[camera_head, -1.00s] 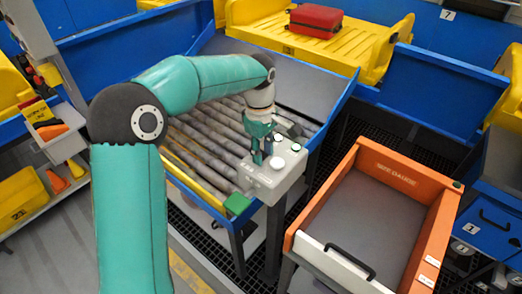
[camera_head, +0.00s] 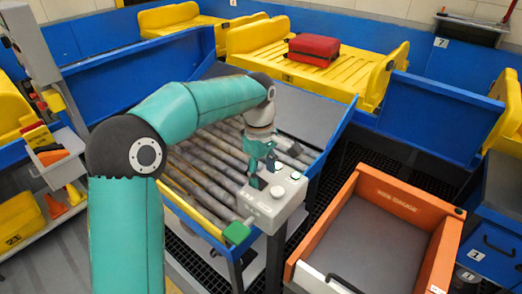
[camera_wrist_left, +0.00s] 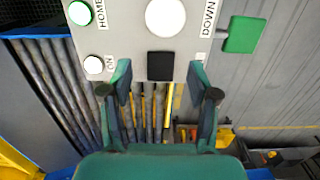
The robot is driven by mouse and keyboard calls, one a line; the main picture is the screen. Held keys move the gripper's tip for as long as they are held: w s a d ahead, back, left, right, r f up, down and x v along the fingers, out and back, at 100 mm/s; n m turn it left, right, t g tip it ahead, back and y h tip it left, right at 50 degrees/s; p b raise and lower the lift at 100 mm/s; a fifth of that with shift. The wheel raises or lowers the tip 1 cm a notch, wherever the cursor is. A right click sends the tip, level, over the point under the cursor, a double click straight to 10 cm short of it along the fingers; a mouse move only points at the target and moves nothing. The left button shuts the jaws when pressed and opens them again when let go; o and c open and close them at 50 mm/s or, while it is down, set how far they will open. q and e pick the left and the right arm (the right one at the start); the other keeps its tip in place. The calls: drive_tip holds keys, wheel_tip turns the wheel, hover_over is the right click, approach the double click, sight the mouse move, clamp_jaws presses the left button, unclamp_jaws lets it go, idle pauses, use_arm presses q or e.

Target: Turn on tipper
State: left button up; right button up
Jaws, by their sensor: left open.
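A grey control box (camera_head: 262,212) stands at the near right corner of the roller bed (camera_head: 200,165). In the left wrist view the box (camera_wrist_left: 125,40) has a lit green button (camera_wrist_left: 79,13) by HOME, a small white button (camera_wrist_left: 94,65) by ON, a large white button (camera_wrist_left: 165,17), a DOWN label and a black square (camera_wrist_left: 160,66). A green paddle (camera_wrist_left: 243,35) sits at its side. My left gripper (camera_head: 264,175) hangs over the box, open and empty. Its fingertips (camera_wrist_left: 160,78) straddle the black square's column, with ON just left of them; contact cannot be told. My right gripper is not seen.
An orange size gauge tray (camera_head: 390,197) stands at the right, empty. A red suitcase (camera_head: 314,50) lies on a yellow tray (camera_head: 265,65) behind blue walls. A shelf (camera_head: 60,172) with small bins is at the left.

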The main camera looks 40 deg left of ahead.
sight(261, 183)
use_arm(q)
wheel_tip(261, 183, up, 9)
drive_tip(key=shift+a+r, duration=0.2)
drive_tip(key=shift+a, duration=0.1)
idle(0.5)
